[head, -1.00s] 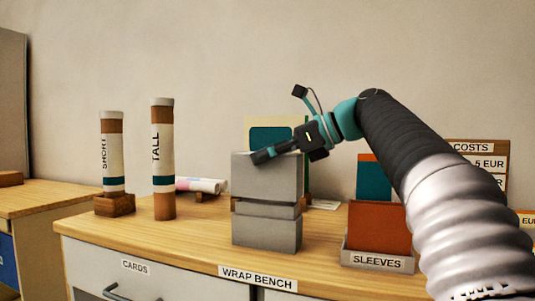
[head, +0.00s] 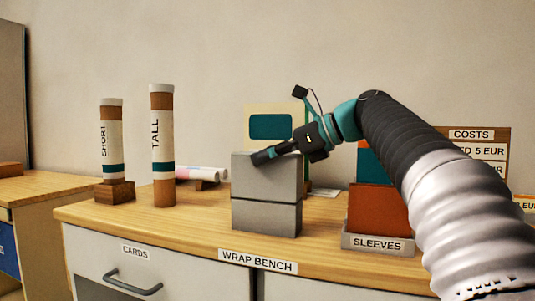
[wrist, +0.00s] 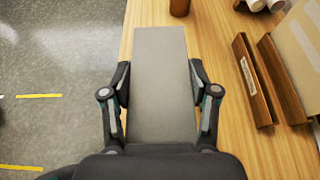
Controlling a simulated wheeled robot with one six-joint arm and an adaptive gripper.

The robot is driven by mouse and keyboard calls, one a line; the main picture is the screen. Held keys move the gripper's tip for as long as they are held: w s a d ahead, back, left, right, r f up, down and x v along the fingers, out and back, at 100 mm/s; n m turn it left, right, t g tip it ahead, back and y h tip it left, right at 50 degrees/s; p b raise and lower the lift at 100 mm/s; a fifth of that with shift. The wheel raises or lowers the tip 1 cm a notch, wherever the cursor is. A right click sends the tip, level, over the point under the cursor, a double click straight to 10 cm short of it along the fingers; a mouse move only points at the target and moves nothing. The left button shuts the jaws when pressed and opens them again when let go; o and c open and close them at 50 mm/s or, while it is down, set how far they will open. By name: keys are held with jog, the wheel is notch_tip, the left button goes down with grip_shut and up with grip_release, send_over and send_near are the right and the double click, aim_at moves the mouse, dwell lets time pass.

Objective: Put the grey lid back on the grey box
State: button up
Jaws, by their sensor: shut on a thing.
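The grey lid (head: 265,178) is a deep grey block sitting square above the grey box (head: 265,218) on the wrap bench. Only a thin dark seam shows between them, and their sides line up. My gripper (head: 264,157) is at the lid's top, shut on it. In the wrist view, the lid's flat top (wrist: 160,70) lies between my two fingers, one along each side. The box is hidden under the lid there. I cannot tell whether the lid is fully seated.
The tall tube (head: 162,145) and short tube (head: 111,140) stand upright at left. The sleeves holder (head: 378,244) is close at right. A pale card with a teal panel (head: 272,107) stands behind. The bench's front edge is close before the box.

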jog(key=shift+f, duration=0.1)
dwell(0.3)
jog(key=o, duration=1.2)
jog(key=v, duration=1.2)
jog(key=shift+f, duration=0.1)
